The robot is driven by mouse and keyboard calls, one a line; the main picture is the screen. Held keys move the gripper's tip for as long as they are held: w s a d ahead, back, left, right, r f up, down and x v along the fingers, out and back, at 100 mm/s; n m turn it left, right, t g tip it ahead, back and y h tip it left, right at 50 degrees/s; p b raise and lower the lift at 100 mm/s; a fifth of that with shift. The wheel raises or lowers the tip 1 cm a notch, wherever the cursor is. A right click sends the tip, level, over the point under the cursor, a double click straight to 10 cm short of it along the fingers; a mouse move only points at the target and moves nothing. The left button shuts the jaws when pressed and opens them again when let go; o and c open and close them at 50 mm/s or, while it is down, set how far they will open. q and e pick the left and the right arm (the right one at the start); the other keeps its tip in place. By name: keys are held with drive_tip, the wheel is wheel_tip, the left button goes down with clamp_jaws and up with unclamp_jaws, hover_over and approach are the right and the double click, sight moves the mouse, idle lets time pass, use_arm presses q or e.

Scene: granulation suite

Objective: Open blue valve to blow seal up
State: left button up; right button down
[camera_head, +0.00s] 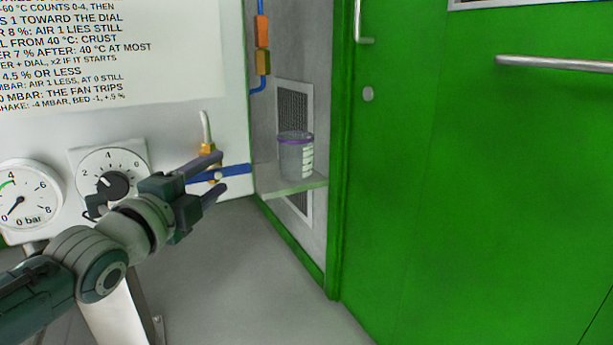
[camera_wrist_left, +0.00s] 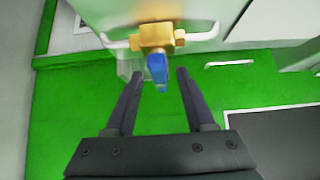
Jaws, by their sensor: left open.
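The blue valve has a brass body (camera_head: 207,150) on the white panel, with a blue lever (camera_head: 236,171) pointing right in the head view. In the left wrist view the brass body (camera_wrist_left: 156,38) is ahead, and the blue lever (camera_wrist_left: 157,69) shows end-on between the fingertips. My left gripper (camera_head: 219,174) is open, one finger above and one below the lever in the head view. I cannot tell whether either finger touches it. It also shows in the left wrist view (camera_wrist_left: 160,75). The pressure gauge (camera_head: 25,195) needle is near 0 bar. My right gripper is not in view.
A dial (camera_head: 112,184) sits between the gauge and the valve, behind my left arm. A small shelf (camera_head: 300,186) holds a clear jar with a purple rim (camera_head: 296,155). A green door (camera_head: 480,180) with a handle fills the right. Open grey floor (camera_head: 250,270) lies below.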

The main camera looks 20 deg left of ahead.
use_arm(q)
drive_tip(key=shift+c, duration=0.2)
clamp_jaws()
idle(0.3)
